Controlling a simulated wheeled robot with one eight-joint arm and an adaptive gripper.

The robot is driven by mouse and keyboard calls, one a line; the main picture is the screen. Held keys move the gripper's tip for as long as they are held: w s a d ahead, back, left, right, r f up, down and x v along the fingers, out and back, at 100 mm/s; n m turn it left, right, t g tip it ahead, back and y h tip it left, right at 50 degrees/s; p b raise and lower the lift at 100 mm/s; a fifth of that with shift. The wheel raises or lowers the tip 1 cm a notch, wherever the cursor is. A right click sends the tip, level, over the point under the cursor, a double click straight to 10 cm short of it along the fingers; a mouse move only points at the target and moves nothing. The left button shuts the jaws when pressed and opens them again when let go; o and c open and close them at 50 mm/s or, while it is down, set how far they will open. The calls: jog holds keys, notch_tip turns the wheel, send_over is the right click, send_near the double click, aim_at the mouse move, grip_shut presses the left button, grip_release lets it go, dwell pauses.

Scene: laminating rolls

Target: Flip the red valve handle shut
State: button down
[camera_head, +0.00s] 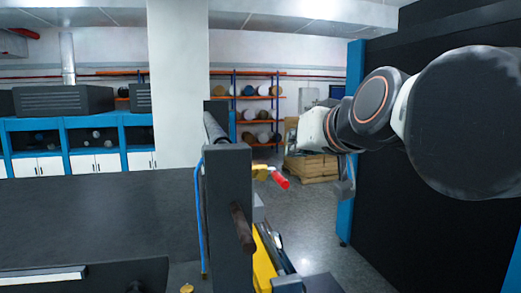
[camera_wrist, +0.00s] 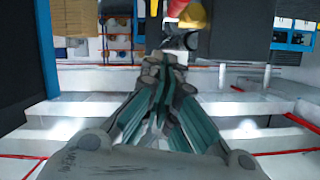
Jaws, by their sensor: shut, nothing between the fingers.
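The red valve handle (camera_head: 280,178) sticks out to the right and slightly down from a yellow valve body (camera_head: 260,172), beside the top of a dark grey machine post. In the wrist view my gripper (camera_wrist: 160,62) is shut and empty. A yellow part (camera_wrist: 194,15) and a red part (camera_wrist: 176,8) show at the top edge there, beyond the fingertips. They look like the valve, partly cut off by the frame.
The dark grey post (camera_head: 228,215) with a blue hose stands left of the valve. A black panel with a blue frame (camera_head: 345,215) stands at the right, near my arm. Grey floor (camera_head: 310,215) is open between them. Shelves with rolls (camera_head: 258,105) and wooden crates (camera_head: 311,166) stand behind.

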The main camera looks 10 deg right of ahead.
jog(key=f+v, duration=0.1)
jog(key=v, duration=0.8)
jog(key=shift+s+b, duration=0.25)
jog(key=shift+b, duration=0.15)
jog(key=shift+a+f, duration=0.1)
jog(key=shift+a, duration=0.05)
